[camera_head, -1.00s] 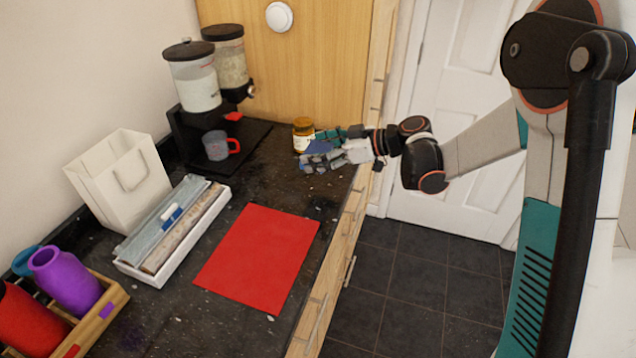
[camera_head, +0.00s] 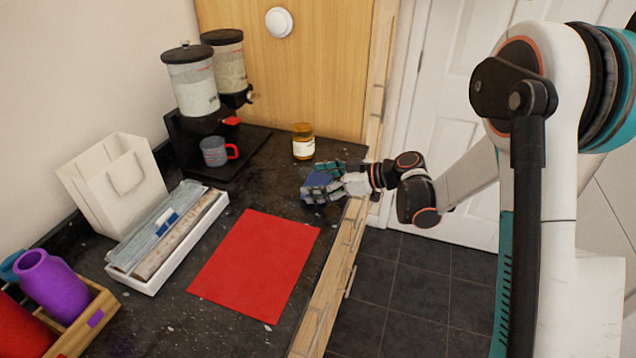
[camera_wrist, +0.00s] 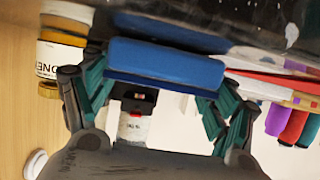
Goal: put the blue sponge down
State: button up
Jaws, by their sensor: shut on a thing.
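The blue sponge (camera_wrist: 165,64) is between the two fingers of my gripper (camera_wrist: 155,92) in the wrist view. My gripper is shut on it. In the head view the sponge (camera_head: 317,181) is partly hidden by the fingers of my gripper (camera_head: 322,187), at the right edge of the dark counter beyond the red mat. Whether the sponge touches the counter is hard to tell.
A red mat (camera_head: 256,265) lies near the counter's front edge. A honey jar (camera_head: 303,142) stands just behind my gripper. A grey mug (camera_head: 215,152), dispensers (camera_head: 192,84), a white bag (camera_head: 113,188) and a white box (camera_head: 150,287) stand to the left.

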jog(key=o, duration=0.9)
jog(key=shift+f, duration=0.1)
jog(key=p+v, duration=0.3)
jog(key=v, duration=0.9)
jog(key=s+r+m+h, duration=0.6)
jog(key=s+r+m, duration=0.15)
jog(key=s, duration=0.25)
jog(key=s+d+r+m+t+h, duration=0.1)
jog(key=s+d+m+h, duration=0.2)
jog(key=s, duration=0.5)
jog(key=s+d+r+m+t+h, duration=0.1)
jog(key=s+d+m+h, duration=0.2)
jog(key=s+d, duration=0.3)
jog(key=shift+s+r+t+h, duration=0.2)
jog(key=shift+s+t+h, duration=0.15)
jog(key=shift+s, duration=1.3)
jog(key=shift+m, duration=0.25)
jog(key=shift+c, duration=0.4)
